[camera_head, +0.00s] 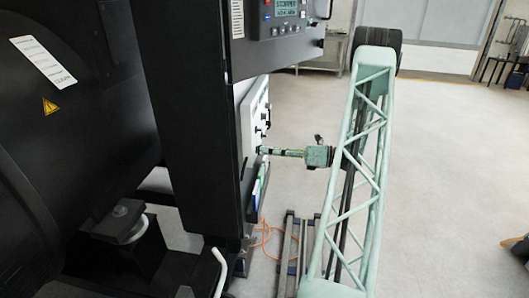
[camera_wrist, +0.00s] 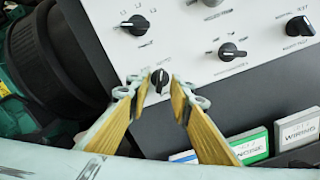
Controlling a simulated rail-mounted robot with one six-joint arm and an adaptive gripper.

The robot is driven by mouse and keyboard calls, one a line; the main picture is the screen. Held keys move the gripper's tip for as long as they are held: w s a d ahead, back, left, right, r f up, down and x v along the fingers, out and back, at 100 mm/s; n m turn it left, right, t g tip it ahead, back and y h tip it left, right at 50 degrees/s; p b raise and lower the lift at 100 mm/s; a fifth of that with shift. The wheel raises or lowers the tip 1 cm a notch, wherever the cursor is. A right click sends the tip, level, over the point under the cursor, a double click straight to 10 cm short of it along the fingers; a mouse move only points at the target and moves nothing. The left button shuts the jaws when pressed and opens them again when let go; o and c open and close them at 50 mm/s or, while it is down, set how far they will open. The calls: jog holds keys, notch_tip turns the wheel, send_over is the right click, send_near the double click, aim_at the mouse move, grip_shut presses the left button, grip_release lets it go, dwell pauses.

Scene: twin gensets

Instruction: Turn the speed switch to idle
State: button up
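My gripper (camera_wrist: 162,92) is open in the wrist view, its two yellow-padded fingers spread with nothing held. A small black rotary knob (camera_wrist: 160,77) on the white panel (camera_wrist: 186,60) shows in the gap between the fingertips. Its label is hidden or too small to read, so I cannot tell whether it is the speed switch. Whether the fingers touch it is also unclear. In the head view my gripper (camera_head: 268,151) reaches leftward to the white panel (camera_head: 252,108), seen nearly edge-on.
Other black knobs sit on the panel: one at upper left (camera_wrist: 137,25), one at right of centre (camera_wrist: 230,50), one at far right (camera_wrist: 300,26). Labelled binders (camera_wrist: 248,147) stand below. A display unit (camera_head: 285,15) is above the panel. Floor at right is open.

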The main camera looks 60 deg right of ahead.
jog(key=shift+w+a, duration=0.3)
jog(key=shift+w, duration=0.3)
grip_shut()
